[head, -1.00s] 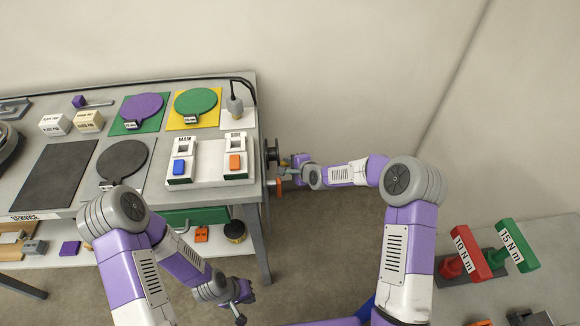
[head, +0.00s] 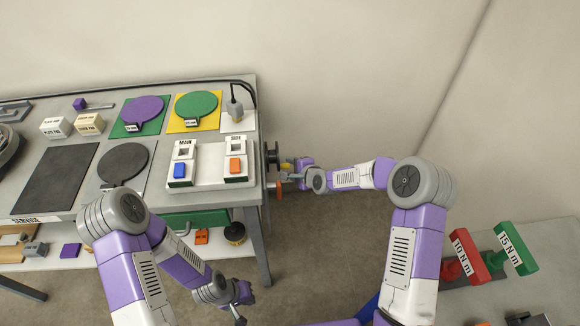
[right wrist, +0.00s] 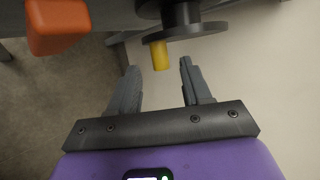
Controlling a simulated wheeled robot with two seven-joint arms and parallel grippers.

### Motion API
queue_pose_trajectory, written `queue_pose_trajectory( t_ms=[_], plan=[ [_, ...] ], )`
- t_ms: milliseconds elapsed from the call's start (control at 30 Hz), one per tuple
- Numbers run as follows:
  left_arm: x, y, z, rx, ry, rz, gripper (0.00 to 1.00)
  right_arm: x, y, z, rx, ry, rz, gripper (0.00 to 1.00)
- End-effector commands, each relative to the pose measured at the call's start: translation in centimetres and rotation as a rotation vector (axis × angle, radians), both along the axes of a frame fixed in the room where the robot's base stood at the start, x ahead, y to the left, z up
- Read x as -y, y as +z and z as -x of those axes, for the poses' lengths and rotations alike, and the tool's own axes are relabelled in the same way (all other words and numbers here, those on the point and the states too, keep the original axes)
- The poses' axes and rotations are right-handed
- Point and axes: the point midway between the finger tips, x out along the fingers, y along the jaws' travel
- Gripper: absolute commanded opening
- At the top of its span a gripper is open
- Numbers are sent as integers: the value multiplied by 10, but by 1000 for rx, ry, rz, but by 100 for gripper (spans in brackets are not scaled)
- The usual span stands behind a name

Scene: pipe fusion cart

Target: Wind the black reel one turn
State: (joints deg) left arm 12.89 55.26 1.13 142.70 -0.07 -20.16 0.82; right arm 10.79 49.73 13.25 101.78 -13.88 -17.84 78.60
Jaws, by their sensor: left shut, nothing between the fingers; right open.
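The black reel (head: 272,155) is mounted on the right end of the cart; in the right wrist view its dark flange (right wrist: 190,31) is at the top. A yellow crank handle (right wrist: 159,55) sticks out from the flange toward my right gripper. My right gripper (right wrist: 157,85) is open, with the yellow handle just beyond and between its fingertips, not gripped. In the head view my right gripper (head: 287,172) is beside the reel. My left gripper (head: 241,300) is shut and empty, low in front of the cart, away from the reel.
An orange handle (right wrist: 57,25) is close left of my right gripper, also seen under the reel in the head view (head: 279,190). The cart top (head: 72,140) holds plates and switch boxes. Red and green torque tools (head: 465,256) stand at right.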

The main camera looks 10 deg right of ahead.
Motion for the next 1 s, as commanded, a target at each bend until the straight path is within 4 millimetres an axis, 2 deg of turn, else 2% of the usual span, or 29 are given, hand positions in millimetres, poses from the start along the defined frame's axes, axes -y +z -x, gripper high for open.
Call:
queue_pose_trajectory(
  t_ms=[100, 300, 733, 867, 967, 1000],
  plan=[
    [0, 8, 0, 0, 0, 0, 0, 9, 15, 15, 0, -4, -1, 48],
    [0, 15, 0, 0, 0, 0, 0, 19, 29, 34, 1, -2, -1, 48],
    [0, 15, 0, 0, 0, 0, 0, 20, 29, 41, -2, 3, 2, 48],
    [0, 15, 0, 0, 0, 0, 0, 16, 6, 60, -31, 63, 66, 48],
    [0, 15, 0, 0, 0, 0, 0, 12, -33, 99, -82, 183, 178, 48],
    [0, 15, 0, 0, 0, 0, 0, 10, -50, 120, -107, 248, 231, 48]
  ],
)
